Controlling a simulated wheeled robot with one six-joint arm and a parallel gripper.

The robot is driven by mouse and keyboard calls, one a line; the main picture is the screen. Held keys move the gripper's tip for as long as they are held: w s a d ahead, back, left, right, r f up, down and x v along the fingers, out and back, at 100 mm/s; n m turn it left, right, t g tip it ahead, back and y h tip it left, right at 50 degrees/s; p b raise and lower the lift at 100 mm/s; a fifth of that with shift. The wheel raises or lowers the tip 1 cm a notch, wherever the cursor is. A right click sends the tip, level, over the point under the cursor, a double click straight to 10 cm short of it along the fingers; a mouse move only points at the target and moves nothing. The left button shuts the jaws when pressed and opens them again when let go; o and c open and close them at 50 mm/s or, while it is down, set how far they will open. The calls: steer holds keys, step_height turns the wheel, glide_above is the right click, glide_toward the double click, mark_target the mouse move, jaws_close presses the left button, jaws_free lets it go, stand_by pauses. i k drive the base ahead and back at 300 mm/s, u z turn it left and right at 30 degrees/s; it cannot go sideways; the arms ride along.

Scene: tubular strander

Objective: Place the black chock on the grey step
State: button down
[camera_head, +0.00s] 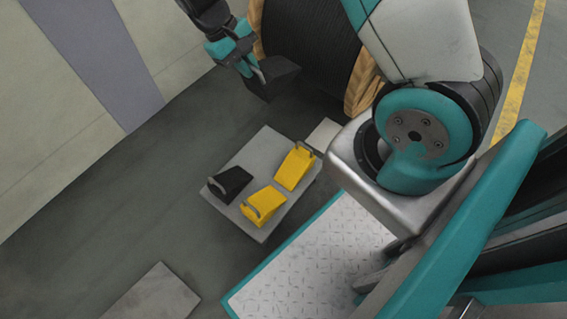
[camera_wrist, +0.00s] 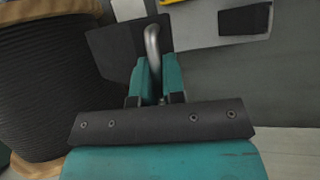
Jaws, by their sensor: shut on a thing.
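My gripper (camera_head: 257,74) is shut on a black chock (camera_head: 275,79), beside the cable drum and above the floor. In the wrist view my gripper's teal fingers (camera_wrist: 155,78) close around the chock's bent metal handle, and the dark chock (camera_wrist: 112,48) shows behind them. A low light grey slab (camera_head: 262,150) on the floor carries a second black chock (camera_head: 231,184) and two yellow chocks (camera_head: 294,168) (camera_head: 263,206). The slab's edge shows at the upper right of the wrist view (camera_wrist: 202,24). I cannot tell which grey surface is the step.
A large drum of black cable with wooden flanges (camera_head: 312,48) stands close to my gripper. Another flat grey slab (camera_head: 155,296) lies at the bottom left. A small pale block (camera_head: 323,134) is beside the chock slab. Open dark floor (camera_head: 130,195) lies to the left.

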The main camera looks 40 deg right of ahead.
mark_target(265, 151)
steer(key=z, duration=0.45)
steer(key=k, duration=1.75)
steer(key=u, duration=0.65)
steer(key=i, duration=1.65)
